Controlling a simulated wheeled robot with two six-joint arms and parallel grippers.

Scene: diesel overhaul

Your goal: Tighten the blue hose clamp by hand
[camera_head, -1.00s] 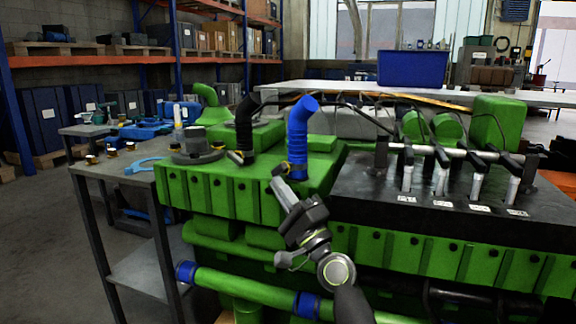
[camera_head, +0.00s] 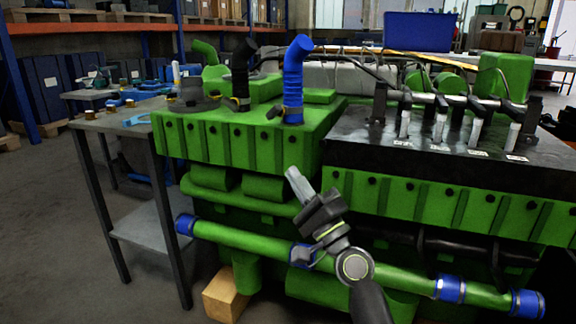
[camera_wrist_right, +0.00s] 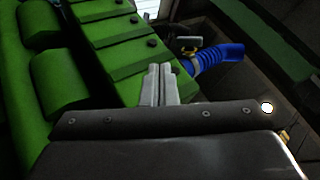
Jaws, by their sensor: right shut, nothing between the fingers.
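A blue hose (camera_head: 293,82) stands upright on the green engine block (camera_head: 230,135) and bends at its top. A clamp with a small dark thumb screw (camera_head: 274,112) sits at the hose's base, on its left side. In the right wrist view the blue hose (camera_wrist_right: 218,58) lies beyond the fingers, with the clamp screw (camera_wrist_right: 189,45) at its end. My right gripper (camera_head: 292,172) is shut and empty, in front of the block's front face and below the clamp, apart from both. Its closed fingers (camera_wrist_right: 158,72) point toward the block in the wrist view. My left gripper is not in view.
A black hose (camera_head: 241,75) with its own clamp stands left of the blue one. A black cover with several injectors (camera_head: 440,128) is at right. A green pipe with blue bands (camera_head: 395,277) runs low along the front. A grey side table (camera_head: 115,122) stands left.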

